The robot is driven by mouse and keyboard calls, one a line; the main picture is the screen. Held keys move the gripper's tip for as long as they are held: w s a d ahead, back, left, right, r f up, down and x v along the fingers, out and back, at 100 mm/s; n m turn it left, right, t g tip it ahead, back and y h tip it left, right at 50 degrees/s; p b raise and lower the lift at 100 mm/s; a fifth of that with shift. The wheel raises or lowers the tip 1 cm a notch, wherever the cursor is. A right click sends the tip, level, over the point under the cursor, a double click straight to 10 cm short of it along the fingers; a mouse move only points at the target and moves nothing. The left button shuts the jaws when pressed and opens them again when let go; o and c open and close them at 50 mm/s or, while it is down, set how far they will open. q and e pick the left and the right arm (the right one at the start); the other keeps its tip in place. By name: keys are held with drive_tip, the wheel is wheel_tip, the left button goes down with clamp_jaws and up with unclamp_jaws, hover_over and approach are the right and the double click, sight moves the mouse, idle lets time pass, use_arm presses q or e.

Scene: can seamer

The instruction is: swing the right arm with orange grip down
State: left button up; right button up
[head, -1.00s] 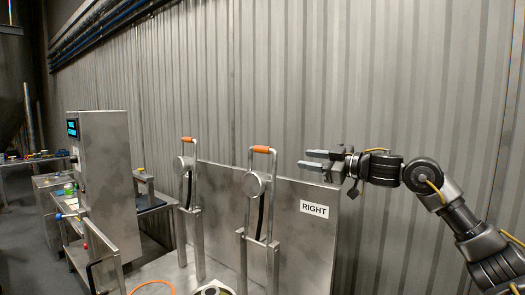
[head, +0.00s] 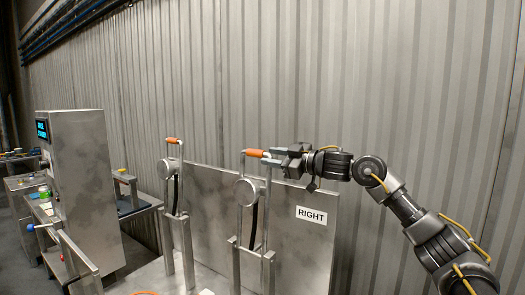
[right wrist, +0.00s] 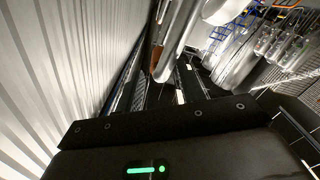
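The right swing arm (head: 238,210) stands upright, a metal frame with a round disc, and its orange grip (head: 252,153) lies across the top. My right gripper (head: 271,156) is just right of this grip, pointing left, with its two fingers apart at the grip's right end. I cannot tell whether they touch it. In the right wrist view an orange piece (right wrist: 155,58) shows beside bright metal tubes, near the fingers. The "RIGHT" label (head: 311,215) is on the panel behind. My left gripper is not in view.
A second upright arm with an orange grip (head: 172,140) stands to the left. A metal panel (head: 315,245) stands behind both arms, before a corrugated wall (head: 400,80). A steel cabinet with a screen (head: 80,185) is farther left.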

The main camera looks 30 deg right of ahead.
drive_tip(key=x, duration=0.1)
drive_tip(key=p+x, duration=0.1)
drive_tip(key=shift+w+a+r, duration=0.2)
drive_tip(key=shift+w+r, duration=0.1)
drive_tip(key=shift+w, duration=0.05)
drive_tip(key=shift+w+a+f, duration=0.2)
drive_tip(key=shift+w+a, duration=0.05)
drive_tip(key=shift+w, duration=0.2)
drive_tip(key=shift+s+r, duration=0.15)
clamp_jaws()
